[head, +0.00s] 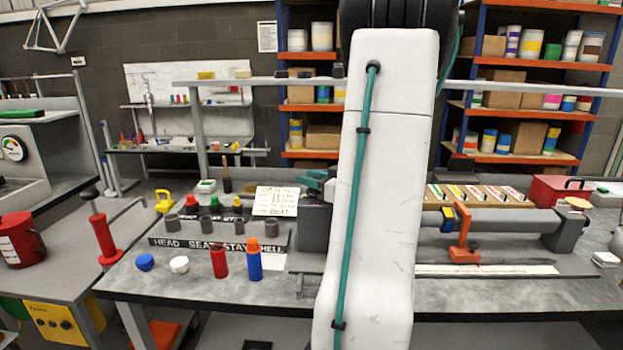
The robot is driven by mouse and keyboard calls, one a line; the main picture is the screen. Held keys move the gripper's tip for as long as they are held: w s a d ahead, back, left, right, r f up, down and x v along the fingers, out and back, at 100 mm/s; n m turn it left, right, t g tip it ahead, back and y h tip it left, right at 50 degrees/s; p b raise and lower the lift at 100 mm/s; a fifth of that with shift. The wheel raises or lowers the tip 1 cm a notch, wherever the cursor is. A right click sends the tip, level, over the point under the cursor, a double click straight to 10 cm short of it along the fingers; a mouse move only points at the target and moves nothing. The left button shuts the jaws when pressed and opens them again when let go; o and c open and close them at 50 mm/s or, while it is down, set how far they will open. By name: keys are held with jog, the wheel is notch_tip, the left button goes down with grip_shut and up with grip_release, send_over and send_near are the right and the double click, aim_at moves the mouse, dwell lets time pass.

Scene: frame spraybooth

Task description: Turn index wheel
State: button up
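My white arm link (385,170) with a teal hose fills the middle of the head view and hides the bench behind it. Small dark and teal parts (315,181) poke out at its left side; they may be my gripper, but I cannot tell whether it is open or shut. No index wheel can be made out clearly. A grey block (315,228) stands on the bench at the arm's left edge. A grey horizontal tube (496,221) runs right from behind the arm to a dark end block (565,230). An orange clamp (463,240) stands at the tube.
Red (219,262) and blue (253,262) cans stand in front. A tray of coloured cards (478,196) and a red box (560,190) lie behind the tube.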

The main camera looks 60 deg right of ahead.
jog(key=shift+a+n+y, duration=0.15)
jog(key=shift+n+y, duration=0.55)
jog(key=shift+y, duration=0.4)
jog(key=o, duration=1)
jog(key=shift+r, duration=0.5)
notch_tip(320, 180, up, 3)
jog(key=shift+s+f, duration=0.1)
jog(key=s+a+r, duration=0.1)
jog(key=s+a, duration=0.9)
jog(key=s, duration=0.2)
jog(key=shift+r, duration=0.1)
jog(key=shift+c, duration=0.3)
